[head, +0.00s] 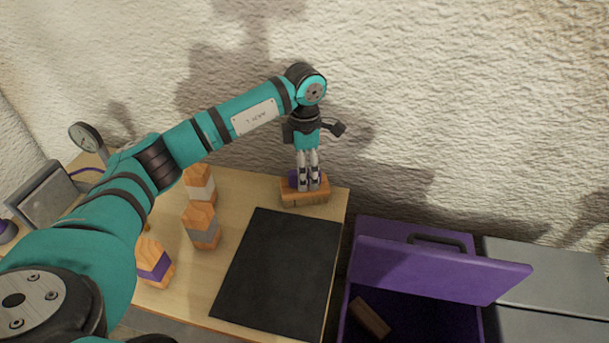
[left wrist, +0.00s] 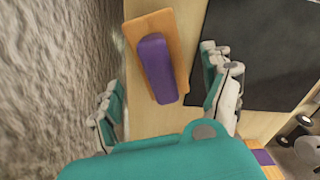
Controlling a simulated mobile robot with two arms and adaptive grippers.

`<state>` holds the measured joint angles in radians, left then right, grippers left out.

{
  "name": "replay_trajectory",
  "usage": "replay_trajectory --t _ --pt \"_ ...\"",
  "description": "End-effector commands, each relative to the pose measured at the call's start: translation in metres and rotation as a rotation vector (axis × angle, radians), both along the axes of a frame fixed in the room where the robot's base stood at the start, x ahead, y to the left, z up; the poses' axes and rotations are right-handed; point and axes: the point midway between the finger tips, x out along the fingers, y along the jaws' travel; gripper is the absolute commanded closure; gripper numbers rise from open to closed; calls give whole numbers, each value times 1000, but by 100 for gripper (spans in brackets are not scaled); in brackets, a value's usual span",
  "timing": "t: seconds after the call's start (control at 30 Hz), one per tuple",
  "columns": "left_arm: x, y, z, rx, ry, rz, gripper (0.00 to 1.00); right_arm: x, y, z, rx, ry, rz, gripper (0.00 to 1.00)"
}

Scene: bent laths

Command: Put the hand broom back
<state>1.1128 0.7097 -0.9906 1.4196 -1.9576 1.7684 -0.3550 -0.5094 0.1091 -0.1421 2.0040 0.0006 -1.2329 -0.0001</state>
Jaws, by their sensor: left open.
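The hand broom, a wooden block with a purple grip on top, stands at the table's far right corner by the wall. Its block (head: 304,198) shows in the head view, with the grip partly hidden behind the fingers. In the left wrist view the purple grip (left wrist: 157,68) lies between the two spread fingers. My left gripper (head: 309,186) points down over the broom and is open, with its fingertips at the level of the grip. I cannot tell whether a finger touches it. My right gripper is not in view.
A black mat (head: 280,272) covers the table's right part. Several wooden blocks with grey or purple bands, one of them (head: 201,226) in the middle, stand left of it. A purple box with its lid (head: 440,268) raised and grey boxes (head: 550,275) stand at right.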

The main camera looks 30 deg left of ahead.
Motion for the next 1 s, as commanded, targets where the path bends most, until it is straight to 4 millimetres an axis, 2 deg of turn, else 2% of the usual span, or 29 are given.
replay_trajectory --t 0.03,0.2,0.4,0.57,1.0 --pt "1 0 15 1 -4 0 18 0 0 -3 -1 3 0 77" --pt "1 0 52 1 -3 1 18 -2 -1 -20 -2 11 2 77" --pt "0 0 79 1 -2 1 18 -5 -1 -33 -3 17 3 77" --pt "0 0 87 1 1 0 18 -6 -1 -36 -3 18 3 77" --pt "0 0 87 1 1 0 18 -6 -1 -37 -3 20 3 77"
